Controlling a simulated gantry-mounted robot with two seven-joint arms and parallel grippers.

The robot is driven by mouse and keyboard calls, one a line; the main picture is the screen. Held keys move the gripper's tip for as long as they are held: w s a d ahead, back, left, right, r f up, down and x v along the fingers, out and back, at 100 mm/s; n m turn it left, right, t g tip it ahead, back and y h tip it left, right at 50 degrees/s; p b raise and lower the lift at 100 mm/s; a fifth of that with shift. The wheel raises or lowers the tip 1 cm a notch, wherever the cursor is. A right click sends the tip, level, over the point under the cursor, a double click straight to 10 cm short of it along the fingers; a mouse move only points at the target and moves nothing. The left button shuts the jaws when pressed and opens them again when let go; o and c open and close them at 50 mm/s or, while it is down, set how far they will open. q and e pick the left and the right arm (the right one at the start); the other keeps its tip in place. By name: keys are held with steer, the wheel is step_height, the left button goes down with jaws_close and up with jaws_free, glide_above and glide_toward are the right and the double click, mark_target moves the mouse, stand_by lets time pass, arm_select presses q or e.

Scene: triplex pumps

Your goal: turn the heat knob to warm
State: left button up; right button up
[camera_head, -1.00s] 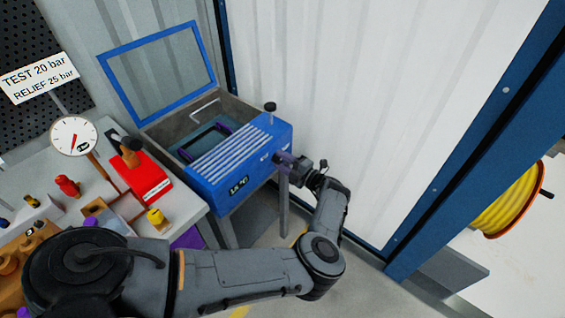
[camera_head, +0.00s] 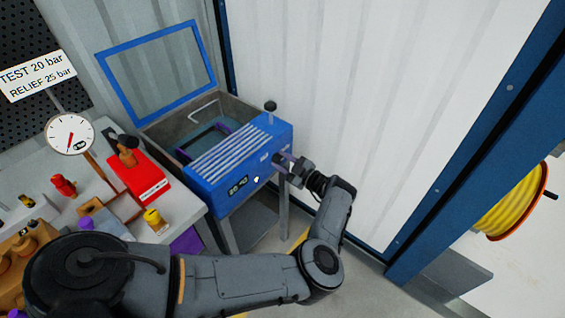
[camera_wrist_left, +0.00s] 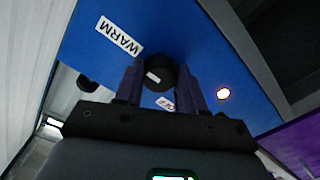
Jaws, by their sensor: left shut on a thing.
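The heat knob (camera_wrist_left: 160,72) is a black round knob on the blue front of the heated box (camera_head: 228,172). My left gripper (camera_wrist_left: 162,82) has its purple fingers on either side of the knob and is shut on it. It also shows at the box's right front in the head view (camera_head: 281,160). The knob's white mark is on the left part of its face; its exact aim is hard to tell. The WARM label (camera_wrist_left: 120,35) is up and left of the knob; a partly hidden label (camera_wrist_left: 165,104) is below it. A lamp (camera_wrist_left: 223,94) glows. My right gripper is not in view.
The box's blue-framed lid (camera_head: 158,71) stands open, with purple-edged parts inside. Left are the gauge (camera_head: 69,134), a red block (camera_head: 139,178) and small fittings on the bench. A corrugated white wall (camera_head: 330,80) rises close behind the gripper.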

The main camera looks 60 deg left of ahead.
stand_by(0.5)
arm_select(q)
steer(key=o, duration=1.1)
steer(key=shift+c, duration=0.2)
steer(key=shift+d, duration=0.15)
steer(key=v, duration=1)
steer(key=shift+d+b, duration=0.3)
steer(key=shift+b, duration=0.15)
steer(key=shift+w, duration=0.2)
